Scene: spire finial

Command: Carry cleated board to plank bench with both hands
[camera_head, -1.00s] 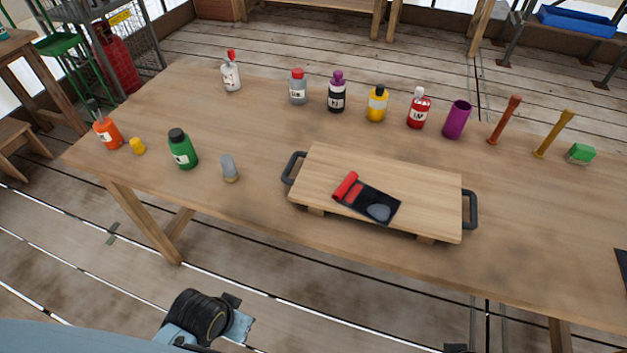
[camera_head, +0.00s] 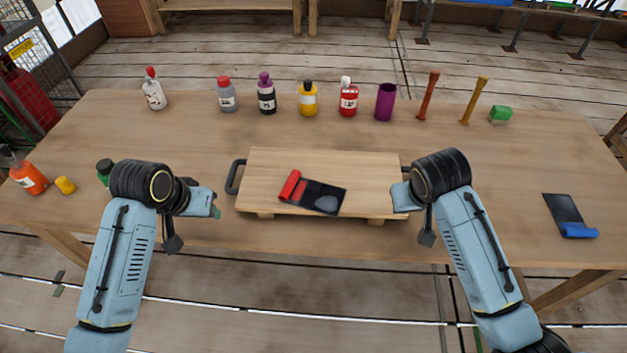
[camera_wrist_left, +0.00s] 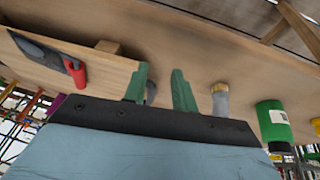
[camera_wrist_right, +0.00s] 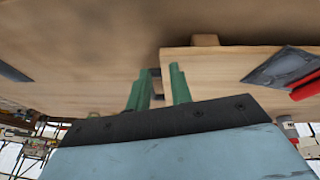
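The cleated board (camera_head: 365,170) is a pale wooden board lying flat on the table, raised on cleats, with a dark handle at each end. Its left handle (camera_head: 235,177) shows; the right handle is mostly hidden behind my right gripper. A red and black tool (camera_head: 318,196) lies on the board. My left gripper (camera_head: 214,208) is beside the board's left end; its green fingers (camera_wrist_left: 160,88) are spread apart with nothing clearly between them. My right gripper (camera_head: 400,197) is at the right end; its green fingers (camera_wrist_right: 158,88) are apart, with the dark handle (camera_wrist_right: 156,82) showing between or behind them.
Bottles, a purple cup (camera_head: 385,102) and upright sticks stand along the table's back. A blue and black tool (camera_head: 570,216) lies at right. I cannot identify the plank bench for certain.

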